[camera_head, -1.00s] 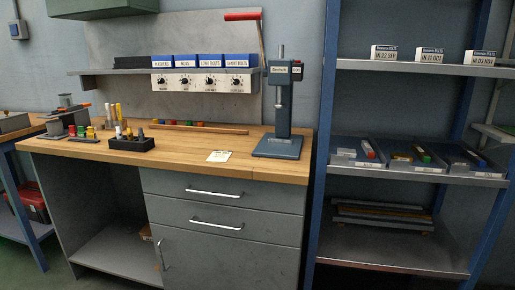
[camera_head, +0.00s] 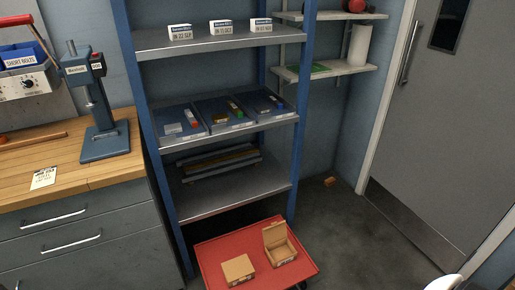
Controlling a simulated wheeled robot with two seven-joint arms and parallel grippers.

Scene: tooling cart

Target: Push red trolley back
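The red trolley (camera_head: 217,254) stands on the floor in front of the blue-framed shelf rack, at the bottom of the head view. Its flat red top shows, with a dark caster at its right corner. Its lower part and near side are cut off by the picture edge. Two cardboard boxes ride on it: a closed box (camera_head: 238,269) on the left and a box with its lid open (camera_head: 279,243) on the right. Neither of my grippers is in view.
A wooden workbench (camera_head: 60,190) with drawers and a press (camera_head: 103,135) is on the left. The shelf rack (camera_head: 225,196) holds trays and small labelled boxes. Grey floor (camera_head: 352,240) is open right of the trolley, up to a grey door (camera_head: 430,130).

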